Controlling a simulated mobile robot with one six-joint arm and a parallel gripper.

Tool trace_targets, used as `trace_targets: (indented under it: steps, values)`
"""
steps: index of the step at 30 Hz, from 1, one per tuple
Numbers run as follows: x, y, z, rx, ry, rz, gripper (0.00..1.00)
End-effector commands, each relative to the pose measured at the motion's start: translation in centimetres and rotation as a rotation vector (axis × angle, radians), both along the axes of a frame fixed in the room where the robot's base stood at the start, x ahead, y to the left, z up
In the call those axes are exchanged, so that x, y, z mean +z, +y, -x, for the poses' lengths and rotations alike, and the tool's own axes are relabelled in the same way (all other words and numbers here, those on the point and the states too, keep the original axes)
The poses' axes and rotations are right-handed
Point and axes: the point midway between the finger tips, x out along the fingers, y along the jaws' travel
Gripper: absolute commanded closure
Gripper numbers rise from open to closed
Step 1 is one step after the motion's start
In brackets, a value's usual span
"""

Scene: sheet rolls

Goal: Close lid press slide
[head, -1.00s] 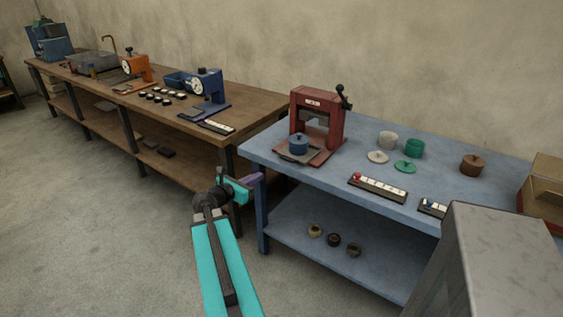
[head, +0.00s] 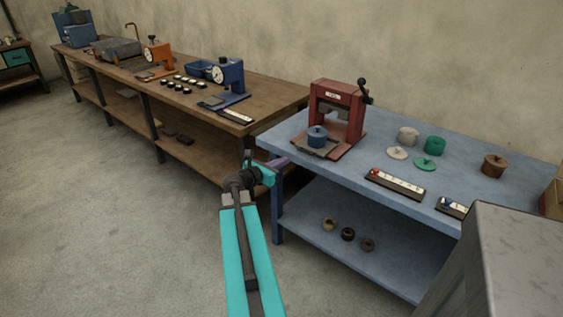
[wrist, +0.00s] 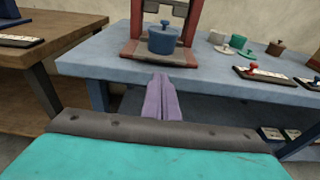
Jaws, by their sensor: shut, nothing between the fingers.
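A red press (head: 338,112) with a black-knobbed lever at its right side stands at the left end of the blue table. A blue lidded pot (head: 317,137) sits on the grey plate (head: 318,148) at the front of the press. Both the press (wrist: 192,30) and the pot (wrist: 163,38) show in the wrist view. My gripper (head: 281,162) is shut and empty, in front of the table's left end. In the wrist view its purple fingers (wrist: 162,98) are together and point toward the pot, apart from it.
The blue table (head: 290,135) also bears a white pot (head: 408,136) and a green pot (head: 434,146) with loose lids beside them, a brown pot (head: 493,166) and a slider strip with a red knob (head: 395,184). A grey block (head: 500,260) stands front right. A brown bench (head: 270,92) runs left.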

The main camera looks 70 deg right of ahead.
Motion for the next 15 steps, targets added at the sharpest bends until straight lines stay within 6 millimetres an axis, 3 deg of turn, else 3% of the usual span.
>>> trace_targets:
  steps: [15]
  values:
    - [-1.1,-6.0,1.5,-0.002,0.001,0.000,1.00]
